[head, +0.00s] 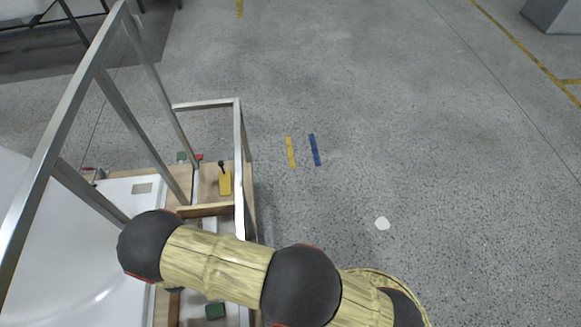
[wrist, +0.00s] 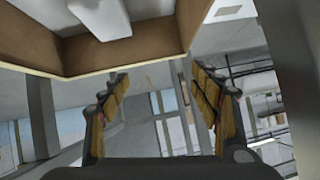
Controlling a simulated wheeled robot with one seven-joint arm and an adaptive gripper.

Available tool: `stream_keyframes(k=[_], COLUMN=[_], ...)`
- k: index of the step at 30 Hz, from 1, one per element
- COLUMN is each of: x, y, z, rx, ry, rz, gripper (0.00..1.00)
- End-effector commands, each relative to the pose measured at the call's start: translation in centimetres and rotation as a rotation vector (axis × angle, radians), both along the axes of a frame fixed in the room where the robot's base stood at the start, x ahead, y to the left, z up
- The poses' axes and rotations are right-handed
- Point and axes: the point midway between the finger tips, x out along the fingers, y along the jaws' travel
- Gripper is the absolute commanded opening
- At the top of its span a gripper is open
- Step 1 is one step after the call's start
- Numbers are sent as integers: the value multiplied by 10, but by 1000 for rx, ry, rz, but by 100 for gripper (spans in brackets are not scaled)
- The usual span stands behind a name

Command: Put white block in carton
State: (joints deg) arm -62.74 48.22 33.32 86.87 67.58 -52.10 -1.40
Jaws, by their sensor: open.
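In the wrist view my gripper (wrist: 160,88) is open, its two wood-textured fingers wide apart with nothing between them. A brown-walled, box-like shape (wrist: 70,58) hangs across the top left of that view, above and beyond the fingers. A white elongated block-like piece (wrist: 101,16) shows inside its walls, partly cut off by the top edge. I cannot tell for sure that these are the carton and the white block. In the head view my arm crosses the bench and hides part of it. My gripper cannot be made out there.
A wooden bench (head: 251,200) holds a white tub shell (head: 60,235), a yellow piece (head: 225,182) with a black knob, and a green block (head: 215,310). A metal frame (head: 239,150) rises over it.

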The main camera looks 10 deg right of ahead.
Motion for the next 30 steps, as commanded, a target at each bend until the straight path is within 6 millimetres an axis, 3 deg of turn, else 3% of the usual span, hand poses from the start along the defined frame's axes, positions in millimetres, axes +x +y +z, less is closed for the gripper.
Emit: stream_keyframes(k=[1,8,15,23,30], x=[17,70,100,95,55], y=[4,3,-36,-114,-207], z=[26,131,244,355,430], rx=[37,158,230,240,188], ry=[24,129,201,252,293], rz=[5,73,155,236,279], gripper=[63,63,63,63,63])
